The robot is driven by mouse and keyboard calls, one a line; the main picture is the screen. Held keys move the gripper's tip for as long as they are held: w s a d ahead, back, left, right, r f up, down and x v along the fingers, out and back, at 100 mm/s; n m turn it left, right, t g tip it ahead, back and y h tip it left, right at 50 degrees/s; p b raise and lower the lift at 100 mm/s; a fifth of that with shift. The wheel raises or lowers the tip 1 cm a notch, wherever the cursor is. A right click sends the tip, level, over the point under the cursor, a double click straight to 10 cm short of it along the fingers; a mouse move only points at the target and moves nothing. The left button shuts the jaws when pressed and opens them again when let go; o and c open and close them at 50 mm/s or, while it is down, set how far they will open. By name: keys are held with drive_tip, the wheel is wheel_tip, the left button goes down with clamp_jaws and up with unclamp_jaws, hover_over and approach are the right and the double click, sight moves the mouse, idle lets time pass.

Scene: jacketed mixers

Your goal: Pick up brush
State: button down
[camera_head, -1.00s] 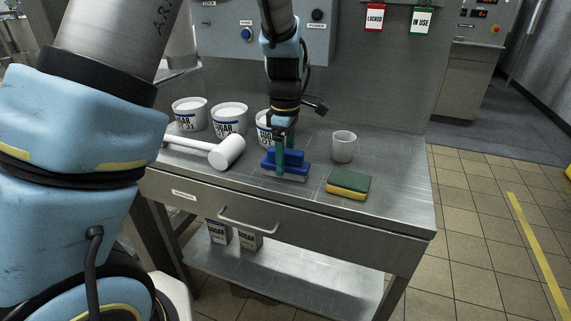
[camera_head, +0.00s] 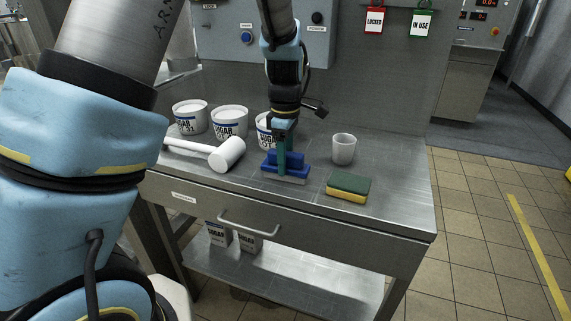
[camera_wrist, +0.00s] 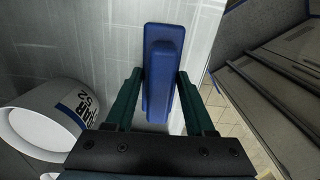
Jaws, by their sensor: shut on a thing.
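The brush (camera_head: 271,169) is a blue block with a raised blue grip on top and pale bristles below. It is upright at the middle of the steel table (camera_head: 391,198), seemingly resting on it. In the wrist view the brush (camera_wrist: 164,40) lies lengthwise between the dark green fingers. My gripper (camera_head: 284,166) is above the brush with its fingers down on either side of the raised grip, shut on it. The gripper also shows in the wrist view (camera_wrist: 160,78). The fingers hide part of the brush in the head view.
A white mallet (camera_head: 227,154) lies left of the brush. Several white sugar tubs (camera_head: 230,121) stand behind, one close beside my gripper. A pale cup (camera_head: 344,149) and a green-yellow sponge (camera_head: 348,187) are to the right. The table's right end is clear.

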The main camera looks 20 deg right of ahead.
wheel_tip(320, 180, up, 10)
drive_tip(key=shift+r+b, duration=0.1)
drive_tip(key=shift+b, duration=0.65)
drive_tip(key=c, duration=0.8)
unclamp_jaws()
drive_tip(key=c, duration=0.6)
drive_tip(key=shift+c, duration=0.2)
